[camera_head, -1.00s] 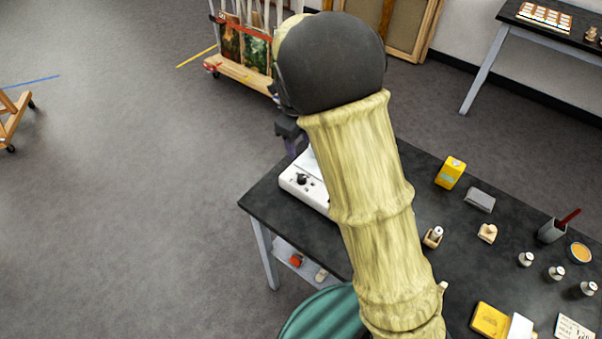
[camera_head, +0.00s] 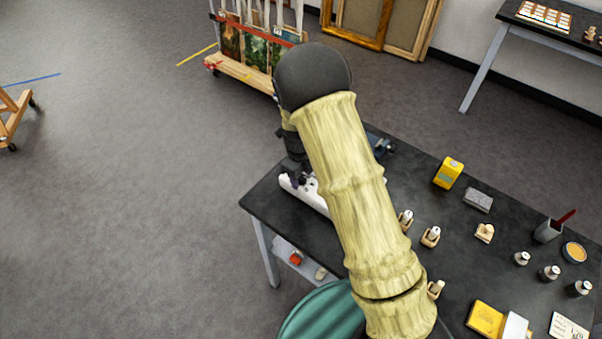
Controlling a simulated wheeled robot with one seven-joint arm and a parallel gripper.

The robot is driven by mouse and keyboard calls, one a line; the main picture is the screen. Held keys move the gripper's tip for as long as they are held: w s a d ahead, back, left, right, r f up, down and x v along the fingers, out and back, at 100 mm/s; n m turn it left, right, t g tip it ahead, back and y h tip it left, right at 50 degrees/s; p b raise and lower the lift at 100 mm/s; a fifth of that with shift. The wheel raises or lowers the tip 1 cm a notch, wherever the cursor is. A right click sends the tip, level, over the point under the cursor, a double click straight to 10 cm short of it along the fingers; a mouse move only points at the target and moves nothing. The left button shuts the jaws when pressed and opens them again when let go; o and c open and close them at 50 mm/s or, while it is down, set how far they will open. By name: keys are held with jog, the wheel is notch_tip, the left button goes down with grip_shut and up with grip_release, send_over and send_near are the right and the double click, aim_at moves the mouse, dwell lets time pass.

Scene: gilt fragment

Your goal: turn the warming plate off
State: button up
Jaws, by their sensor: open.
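The warming plate (camera_head: 313,198) is a white, low box near the left corner of the black table. Only its front edge shows; my arm hides most of its top. My gripper (camera_head: 299,181) is dark and points down at the plate's front left part, right over where its controls are. The fingertips are small here and partly dark against the table. I cannot tell whether they touch a knob. The knob itself is hard to make out behind the gripper.
The black table (camera_head: 455,226) also holds a yellow box (camera_head: 448,173), a grey block (camera_head: 478,200), small bottles in wooden holders (camera_head: 430,237) and a cup (camera_head: 548,231). A green rounded thing (camera_head: 322,314) stands at the table's front.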

jog(key=c, duration=1)
